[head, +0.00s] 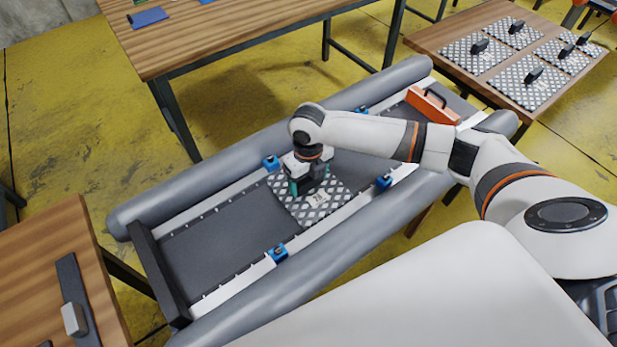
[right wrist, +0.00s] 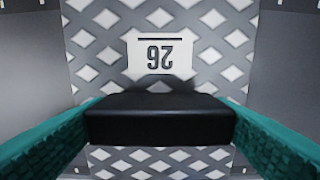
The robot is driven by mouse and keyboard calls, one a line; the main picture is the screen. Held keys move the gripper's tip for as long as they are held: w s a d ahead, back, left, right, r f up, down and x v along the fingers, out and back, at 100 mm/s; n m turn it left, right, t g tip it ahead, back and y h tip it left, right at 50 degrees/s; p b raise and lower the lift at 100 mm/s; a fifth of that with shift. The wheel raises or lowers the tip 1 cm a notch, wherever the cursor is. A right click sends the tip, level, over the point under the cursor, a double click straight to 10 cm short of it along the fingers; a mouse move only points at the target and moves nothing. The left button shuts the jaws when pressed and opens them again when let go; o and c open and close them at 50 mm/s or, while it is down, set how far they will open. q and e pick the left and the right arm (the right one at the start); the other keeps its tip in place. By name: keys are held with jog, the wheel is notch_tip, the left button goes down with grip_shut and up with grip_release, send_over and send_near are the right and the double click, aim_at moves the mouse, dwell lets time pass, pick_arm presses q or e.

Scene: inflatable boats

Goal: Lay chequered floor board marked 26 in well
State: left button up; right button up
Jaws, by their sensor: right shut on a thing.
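The chequered floor board (head: 318,207) lies in the middle of the grey inflatable boat's well (head: 217,240), between the two white side rails. Its label shows 26 in the right wrist view (right wrist: 153,53). My right gripper (head: 300,187) is over the board and shut on its black handle (right wrist: 160,118), with a teal finger on each side. The board looks flat and about level with the rails. Whether it touches the well floor I cannot tell. My left gripper is not in view.
Blue clamps (head: 277,253) sit along both rails. A table at the right holds several chequered boards (head: 528,82). Wooden tables stand at the back (head: 230,35) and lower left (head: 40,250).

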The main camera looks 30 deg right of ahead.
aim_at(308, 179)
jog(key=o, duration=1.2)
jog(key=shift+c, duration=0.2)
notch_tip(308, 179, up, 12)
jog(key=shift+p, duration=0.4)
